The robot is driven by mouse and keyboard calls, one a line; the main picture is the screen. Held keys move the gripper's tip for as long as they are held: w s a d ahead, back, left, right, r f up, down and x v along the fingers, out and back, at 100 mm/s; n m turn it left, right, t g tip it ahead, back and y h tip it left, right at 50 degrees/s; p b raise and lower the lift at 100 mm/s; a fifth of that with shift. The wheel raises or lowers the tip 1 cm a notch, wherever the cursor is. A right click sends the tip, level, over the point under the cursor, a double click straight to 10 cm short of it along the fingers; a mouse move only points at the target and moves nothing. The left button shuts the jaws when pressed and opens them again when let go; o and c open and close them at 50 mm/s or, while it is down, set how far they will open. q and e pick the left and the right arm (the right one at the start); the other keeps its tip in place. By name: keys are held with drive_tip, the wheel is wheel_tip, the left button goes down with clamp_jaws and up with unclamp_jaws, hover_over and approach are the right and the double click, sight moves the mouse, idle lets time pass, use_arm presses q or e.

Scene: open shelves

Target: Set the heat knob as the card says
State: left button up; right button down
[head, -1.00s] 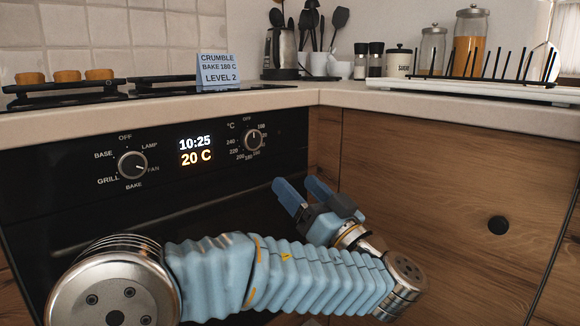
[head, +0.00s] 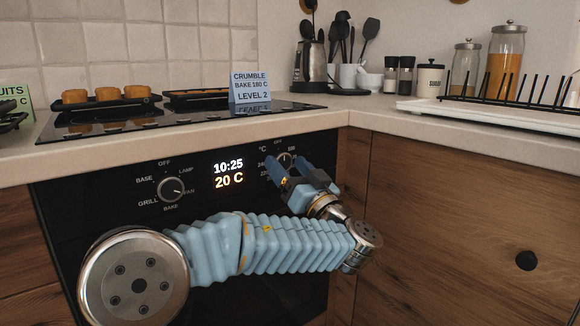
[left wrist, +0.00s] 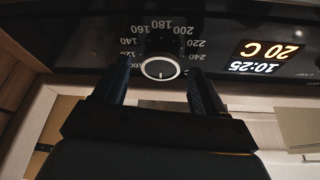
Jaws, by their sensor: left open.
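The blue card (head: 250,80) on the hob reads CRUMBLE, BAKE 180 C, LEVEL 2. The heat knob (head: 284,159) is on the right of the black oven panel, partly hidden by my left gripper (head: 287,174). In the left wrist view, which is upside down, the heat knob (left wrist: 160,68) has a pale ring, and its mark points down in the picture, away from the 180. My left gripper (left wrist: 159,72) is open, its fingers appearing on either side of the knob; contact cannot be told. My right gripper is out of view.
The function knob (head: 171,189) points near FAN. The display (head: 229,174) reads 10:25 and 20 C. Trays of brown food (head: 108,95) stand on the hob (head: 180,115). A wooden cupboard (head: 450,220) flanks the oven.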

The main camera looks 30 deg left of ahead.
use_arm(q)
drive_tip(key=c, duration=1.1)
drive_tip(key=shift+o, duration=0.2)
